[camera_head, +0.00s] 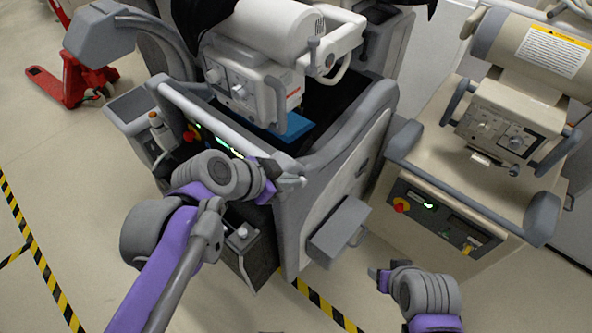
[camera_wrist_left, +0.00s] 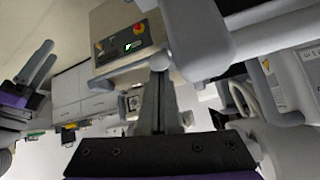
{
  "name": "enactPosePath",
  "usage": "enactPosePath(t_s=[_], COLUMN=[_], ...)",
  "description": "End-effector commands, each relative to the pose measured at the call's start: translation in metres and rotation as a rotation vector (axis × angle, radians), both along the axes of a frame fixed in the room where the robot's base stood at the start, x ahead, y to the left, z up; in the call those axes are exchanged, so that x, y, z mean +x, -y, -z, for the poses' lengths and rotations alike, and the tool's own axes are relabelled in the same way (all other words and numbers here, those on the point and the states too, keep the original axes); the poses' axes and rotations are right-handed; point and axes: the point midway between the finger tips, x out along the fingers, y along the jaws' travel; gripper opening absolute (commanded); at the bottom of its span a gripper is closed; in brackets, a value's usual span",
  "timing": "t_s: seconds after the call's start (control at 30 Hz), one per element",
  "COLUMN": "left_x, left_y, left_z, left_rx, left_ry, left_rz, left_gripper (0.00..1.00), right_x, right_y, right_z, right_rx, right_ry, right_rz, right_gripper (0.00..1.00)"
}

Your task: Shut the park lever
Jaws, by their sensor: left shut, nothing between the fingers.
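I cannot make out the park lever for certain. A grey stick with an orange top (camera_head: 157,127) stands at the left corner of the dark-sided cart (camera_head: 337,190). My left gripper (camera_head: 296,182) is shut and empty at the front right corner of this cart, by the end of its light front bar. It hides part of the control panel there. In the left wrist view its fingers (camera_wrist_left: 158,100) are together, with a grey rounded part just beyond them. My right gripper (camera_head: 376,273) is low, between the two carts. Its fingers stand apart in the left wrist view (camera_wrist_left: 42,66).
A beige cart (camera_head: 425,170) stands at the right, with a red knob (camera_head: 401,205) and a yellow part (camera_head: 468,248) on its panel. A grey box (camera_head: 338,230) juts from the dark-sided cart. A red pallet jack (camera_head: 72,80) stands at the back left. Floor at the left is clear.

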Motion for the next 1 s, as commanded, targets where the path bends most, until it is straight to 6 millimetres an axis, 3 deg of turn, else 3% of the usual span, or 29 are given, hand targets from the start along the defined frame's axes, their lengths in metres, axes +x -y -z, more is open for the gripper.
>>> enactPosePath(t_s=[0.43,1.0], left_x=[-0.018,-0.024], left_y=[-0.014,-0.017], left_z=[0.025,0.040], left_rx=[-0.229,-0.223], left_ry=[0.315,0.308], left_rz=[-0.003,0.002], left_gripper=[0.00,0.00], right_x=[0.000,0.000], right_y=[0.000,0.000], right_z=[0.002,0.000], right_rx=[0.000,0.000], right_ry=[-0.001,0.000], right_rz=[0.000,0.000], right_gripper=[0.59,0.59])
